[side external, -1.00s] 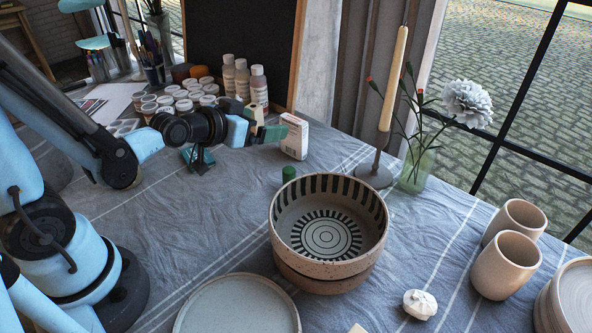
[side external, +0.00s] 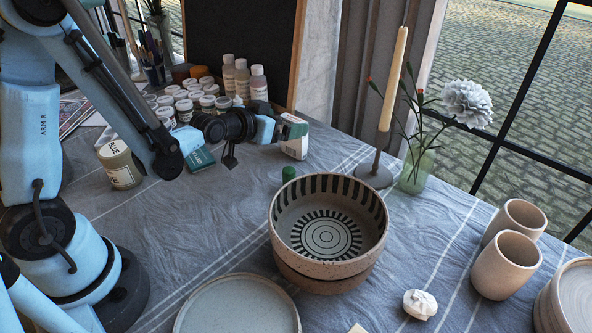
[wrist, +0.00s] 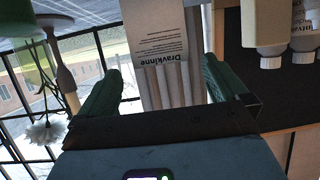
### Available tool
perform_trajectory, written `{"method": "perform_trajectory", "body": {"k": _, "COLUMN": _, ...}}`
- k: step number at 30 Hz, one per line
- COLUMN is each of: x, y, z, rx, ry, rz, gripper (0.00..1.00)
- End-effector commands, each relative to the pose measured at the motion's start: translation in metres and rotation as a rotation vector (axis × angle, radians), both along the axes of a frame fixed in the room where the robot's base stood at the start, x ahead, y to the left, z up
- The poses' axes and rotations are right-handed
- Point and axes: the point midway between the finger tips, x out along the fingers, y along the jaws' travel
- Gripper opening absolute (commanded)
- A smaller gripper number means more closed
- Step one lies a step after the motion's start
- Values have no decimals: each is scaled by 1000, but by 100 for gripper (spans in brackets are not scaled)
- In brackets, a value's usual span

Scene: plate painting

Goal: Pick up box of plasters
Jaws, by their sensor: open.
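The box of plasters is a small white printed carton (side external: 294,149) standing upright on the cloth, behind the striped bowl. My gripper (side external: 289,126) is at the box's upper part, and a dark green finger hides some of it. In the wrist view the box's printed face (wrist: 156,35) shows upside down between the two green fingers. My gripper (wrist: 163,78) is open, with a gap visible on both sides of the box. I cannot tell how far the fingers reach around it.
The striped bowl (side external: 283,220) stands in front of the box. A green cap (side external: 288,173) lies between them. Paint jars (side external: 207,102) and bottles (side external: 259,85) stand behind left. The candle holder (side external: 373,178) and flower vase (side external: 415,168) are to the right. A labelled jar (side external: 120,166) stands left.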

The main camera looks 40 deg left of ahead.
Motion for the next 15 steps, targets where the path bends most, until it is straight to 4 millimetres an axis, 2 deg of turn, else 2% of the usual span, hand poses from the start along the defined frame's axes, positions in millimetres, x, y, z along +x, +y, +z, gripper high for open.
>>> {"method": "perform_trajectory", "body": {"k": 10, "x": 34, "y": 3, "z": -20, "rx": 0, "ry": 0, "rz": 0, "gripper": 100}}
{"method": "perform_trajectory", "body": {"k": 15, "x": 42, "y": 3, "z": -23, "rx": 0, "ry": 0, "rz": 0, "gripper": 100}}
